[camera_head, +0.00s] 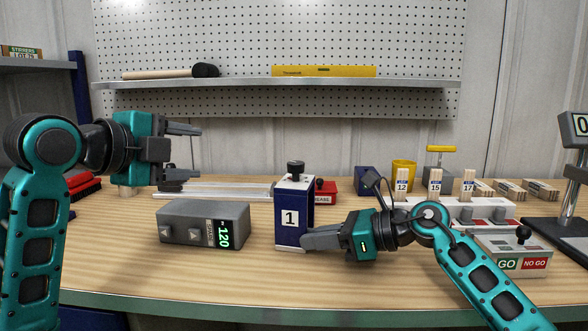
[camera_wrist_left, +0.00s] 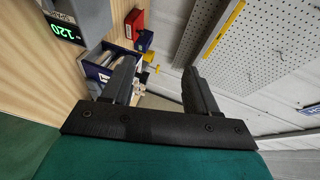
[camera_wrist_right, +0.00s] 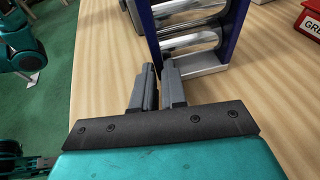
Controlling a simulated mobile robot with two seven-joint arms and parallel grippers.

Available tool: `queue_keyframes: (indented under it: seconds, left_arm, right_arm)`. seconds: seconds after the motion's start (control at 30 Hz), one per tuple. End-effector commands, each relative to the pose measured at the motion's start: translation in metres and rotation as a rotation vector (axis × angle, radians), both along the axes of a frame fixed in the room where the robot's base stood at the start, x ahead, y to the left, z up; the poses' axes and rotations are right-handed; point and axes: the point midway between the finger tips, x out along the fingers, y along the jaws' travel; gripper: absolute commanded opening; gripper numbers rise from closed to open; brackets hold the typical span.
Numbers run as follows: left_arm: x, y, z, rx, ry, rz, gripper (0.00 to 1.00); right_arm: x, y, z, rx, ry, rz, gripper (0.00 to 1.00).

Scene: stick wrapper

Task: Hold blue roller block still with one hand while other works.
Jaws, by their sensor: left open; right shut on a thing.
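The blue roller block (camera_head: 290,232) with a white "1" label and a dark knob on top stands upright on the bench. In the right wrist view it shows silver rollers between blue side plates (camera_wrist_right: 152,40). My right gripper (camera_head: 306,240) is shut on the block's near lower side, with its fingertips (camera_wrist_right: 161,72) close together on one blue plate. My left gripper (camera_head: 197,151) is open and empty, raised to the left of the block and above the bench. In the left wrist view the block (camera_wrist_left: 97,72) is partly hidden behind one finger.
A grey box with a green "120" display (camera_head: 180,222) stands left of the block. A metal rail (camera_head: 225,191) lies behind it. Numbered wooden sticks (camera_head: 435,184) stand in a rack at the right, near a GO/NO GO box (camera_head: 520,263). The bench front left is clear.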

Motion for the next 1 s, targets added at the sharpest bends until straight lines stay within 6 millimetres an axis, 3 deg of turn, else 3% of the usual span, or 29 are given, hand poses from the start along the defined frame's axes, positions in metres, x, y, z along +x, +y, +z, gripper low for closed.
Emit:
queue_keyframes:
  seconds: [0.03,0.2,0.5,0.8,1.0]
  left_arm:
    - [0.000,-0.018,0.002,0.077,-0.012,-0.010,0.59]
    - [-0.002,-0.066,-0.002,0.337,-0.048,-0.023,0.59]
    - [-0.014,-0.131,-0.015,0.794,-0.162,0.002,0.59]
    - [-0.030,-0.168,-0.031,1.235,-0.324,0.086,0.59]
    - [-0.039,-0.177,-0.040,1.464,-0.425,0.153,0.59]
  right_arm:
    - [0.001,-0.001,-0.001,-0.001,0.000,-0.003,0.00]
    - [0.001,-0.001,-0.001,-0.001,0.000,-0.003,0.00]
    - [0.001,-0.001,-0.001,-0.001,0.001,-0.002,0.00]
    - [0.001,-0.001,-0.001,-0.001,0.001,-0.002,0.00]
    - [0.001,-0.001,-0.001,-0.001,0.001,-0.002,0.00]
